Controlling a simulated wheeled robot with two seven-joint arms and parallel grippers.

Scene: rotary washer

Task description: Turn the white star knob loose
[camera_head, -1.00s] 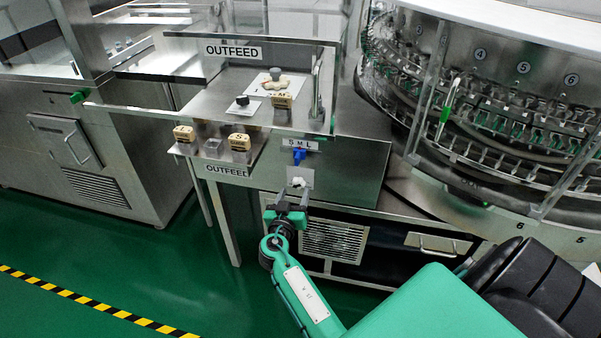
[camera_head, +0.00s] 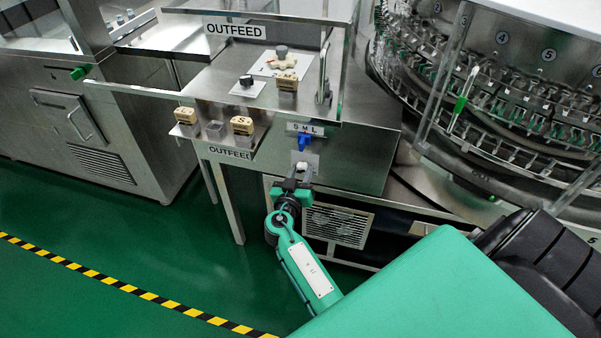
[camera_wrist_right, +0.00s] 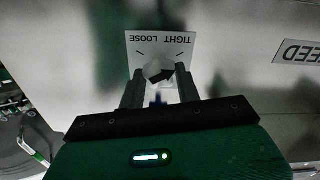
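The white star knob (camera_head: 303,168) sits on the front of the steel cabinet, on a pale label plate, below a blue knob (camera_head: 304,143). In the right wrist view the star knob (camera_wrist_right: 158,70) lies between the two fingertips, in front of the upside-down TIGHT LOOSE plate (camera_wrist_right: 135,42). My right gripper (camera_head: 299,177) comes up from below and straddles the knob; it also shows in the wrist view (camera_wrist_right: 160,82). Its fingers stand apart, one on each side; whether they touch the knob is unclear. My left gripper is not in view.
The OUTFEED shelf (camera_head: 216,142) with tan blocks juts out to the left of the knobs. A clear-walled guard stands above. The rotary washer (camera_head: 500,90) fills the right. Open green floor (camera_head: 120,240) lies left.

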